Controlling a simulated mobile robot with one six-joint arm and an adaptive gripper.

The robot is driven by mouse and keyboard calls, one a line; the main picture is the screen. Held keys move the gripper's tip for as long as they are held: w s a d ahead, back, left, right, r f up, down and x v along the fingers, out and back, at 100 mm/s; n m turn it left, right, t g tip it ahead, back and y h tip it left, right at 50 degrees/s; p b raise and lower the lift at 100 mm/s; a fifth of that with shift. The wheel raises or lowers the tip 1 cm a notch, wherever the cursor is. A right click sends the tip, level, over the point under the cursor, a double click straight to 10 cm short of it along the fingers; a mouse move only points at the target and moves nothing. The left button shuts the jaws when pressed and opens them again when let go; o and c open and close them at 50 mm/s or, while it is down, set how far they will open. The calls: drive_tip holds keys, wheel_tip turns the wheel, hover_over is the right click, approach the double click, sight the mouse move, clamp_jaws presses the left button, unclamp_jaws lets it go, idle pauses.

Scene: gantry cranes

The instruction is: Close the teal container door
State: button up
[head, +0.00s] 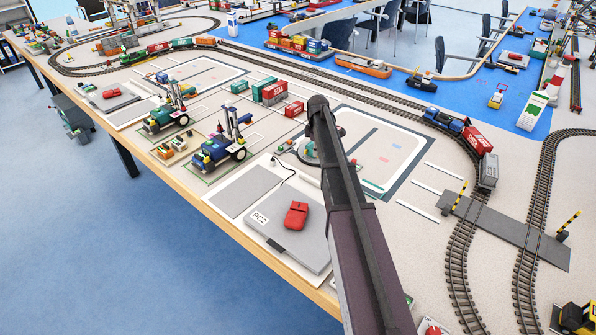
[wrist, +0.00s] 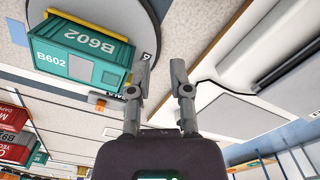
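The teal container (wrist: 75,60), marked B602, shows at the upper left of the wrist view on a grey round plate (wrist: 147,28). It appears upside down or turned in this view. A paler panel sits in its near side, and a yellow strip runs along one edge. I cannot tell how far its door stands open. My gripper (wrist: 162,65) is open and empty, to the right of the container and apart from it. In the head view my arm hides the gripper and most of the area around the round plate (head: 307,152).
Crane vehicles (head: 217,150) stand left of my arm, near red and teal containers (head: 272,90). Rail tracks (head: 458,255) and a train (head: 478,140) lie to the right.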

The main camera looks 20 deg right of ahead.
drive_tip(key=shift+r+p, duration=5.1)
drive_tip(key=shift+r, duration=0.3)
drive_tip(key=s+a+m, duration=0.4)
drive_tip(key=s+a, duration=0.3)
drive_tip(key=s, duration=0.4)
drive_tip(key=s+a+f+m+b, duration=0.1)
drive_tip(key=s+a+m, duration=0.4)
drive_tip(key=s, duration=0.6)
drive_tip(key=shift+s+a, duration=0.2)
drive_tip(key=shift+a, duration=0.75)
drive_tip(key=s+a+m, duration=0.3)
drive_tip(key=s, duration=0.6)
drive_tip(key=shift+a+m, duration=0.15)
drive_tip(key=shift+m, duration=0.15)
drive_tip(key=shift+s, duration=0.2)
